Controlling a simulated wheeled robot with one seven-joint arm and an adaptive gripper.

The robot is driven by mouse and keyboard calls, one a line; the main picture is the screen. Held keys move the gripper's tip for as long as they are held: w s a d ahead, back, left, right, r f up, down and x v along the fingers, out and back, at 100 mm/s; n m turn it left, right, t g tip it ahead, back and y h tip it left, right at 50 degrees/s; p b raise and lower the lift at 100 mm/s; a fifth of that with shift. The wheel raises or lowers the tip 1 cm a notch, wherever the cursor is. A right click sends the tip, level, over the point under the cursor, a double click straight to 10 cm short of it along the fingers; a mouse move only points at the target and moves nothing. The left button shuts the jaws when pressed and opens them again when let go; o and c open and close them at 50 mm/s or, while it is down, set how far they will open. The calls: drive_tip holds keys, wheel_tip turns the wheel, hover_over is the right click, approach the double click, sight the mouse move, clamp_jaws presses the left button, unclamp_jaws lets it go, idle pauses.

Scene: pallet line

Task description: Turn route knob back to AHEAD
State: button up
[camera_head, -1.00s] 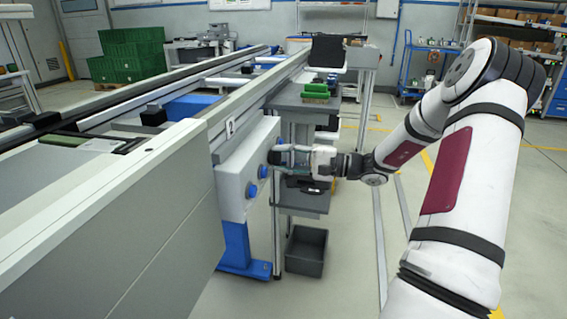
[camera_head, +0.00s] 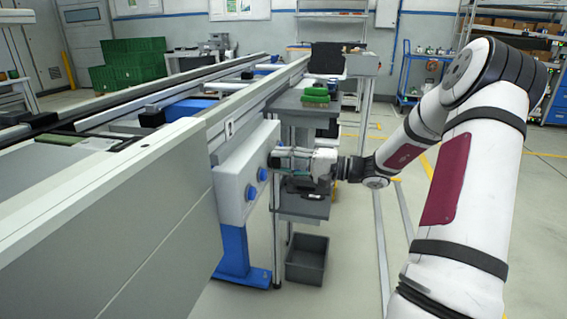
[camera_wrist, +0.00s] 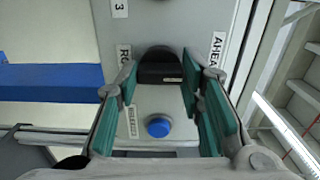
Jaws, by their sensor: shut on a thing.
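The route knob (camera_wrist: 160,68) is black and sits on a light grey control box (camera_head: 232,185). In the wrist view it stands between the green finger pads of my gripper (camera_wrist: 160,88), which is shut on it. A label reading AHEAD (camera_wrist: 216,48) is right of the knob; a partly covered label starting with RO (camera_wrist: 124,56) is left of it. Which way the knob points is not clear. In the head view my gripper (camera_head: 276,159) reaches the box from the right and its fingers hide most of the knob.
A blue button (camera_wrist: 159,127) with a RELEASE label is below the knob; the head view shows two blue buttons, one nearer (camera_head: 251,192). A grey bin (camera_head: 306,260) stands on the floor below. Green boxes (camera_head: 316,95) lie on the grey shelf behind my gripper.

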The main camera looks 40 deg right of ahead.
drive_tip(key=o, duration=1.2)
drive_tip(key=shift+c, duration=0.2)
drive_tip(key=v, duration=1.2)
drive_tip(key=shift+d, duration=0.1)
